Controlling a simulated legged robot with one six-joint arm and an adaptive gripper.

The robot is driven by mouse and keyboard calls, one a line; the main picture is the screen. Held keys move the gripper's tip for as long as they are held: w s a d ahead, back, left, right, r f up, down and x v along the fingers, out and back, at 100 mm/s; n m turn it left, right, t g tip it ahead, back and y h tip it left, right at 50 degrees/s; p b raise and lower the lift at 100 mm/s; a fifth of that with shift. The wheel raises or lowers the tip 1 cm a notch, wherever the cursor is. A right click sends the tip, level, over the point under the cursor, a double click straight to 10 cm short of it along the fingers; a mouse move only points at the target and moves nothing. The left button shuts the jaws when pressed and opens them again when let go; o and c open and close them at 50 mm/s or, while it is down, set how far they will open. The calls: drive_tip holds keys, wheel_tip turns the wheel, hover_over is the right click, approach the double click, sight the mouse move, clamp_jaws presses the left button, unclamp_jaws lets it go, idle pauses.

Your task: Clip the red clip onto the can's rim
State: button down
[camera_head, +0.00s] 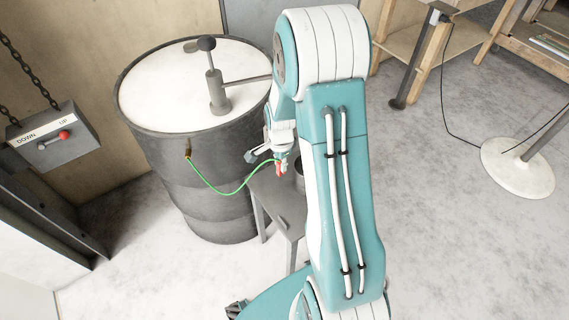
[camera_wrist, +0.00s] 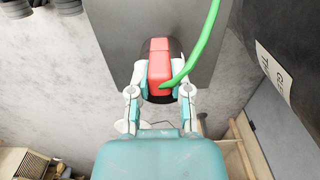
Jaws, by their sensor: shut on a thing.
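The red clip (camera_head: 279,167) hangs at the end of a green cable (camera_head: 230,191). It also shows in the wrist view (camera_wrist: 159,70), between my two fingers. My gripper (camera_wrist: 160,93) is shut on it. In the head view my gripper (camera_head: 281,160) is above a small grey bench. A dark can (camera_head: 299,178) stands on that bench, just right of the clip and partly hidden by my arm. A dark round shape shows behind the clip in the wrist view; whether the clip touches the can's rim I cannot tell.
A big dark drum (camera_head: 185,172) with a white top and a hand pump (camera_head: 215,85) stands left of my gripper. The grey bench (camera_head: 273,207) is narrow. A lever box (camera_head: 55,140) hangs far left.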

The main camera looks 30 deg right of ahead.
drive_tip(key=shift+d+f, duration=0.45)
drive_tip(key=shift+d, duration=0.05)
drive_tip(key=shift+w+d+f, duration=0.1)
drive_tip(key=shift+d+f, duration=0.35)
drive_tip(key=shift+d, duration=0.45)
drive_tip(key=shift+w+d+f, duration=0.1)
drive_tip(key=shift+d+f, duration=0.35)
drive_tip(key=shift+d, duration=0.4)
drive_tip(key=shift+w+d+f, duration=0.1)
drive_tip(key=shift+d+f, duration=0.35)
drive_tip(key=shift+d, duration=0.45)
drive_tip(key=shift+s, duration=0.1)
drive_tip(key=shift+f, duration=1.3)
idle(0.4)
drive_tip(key=shift+c, duration=2.4)
unclamp_jaws()
drive_tip(key=shift+r, duration=0.1)
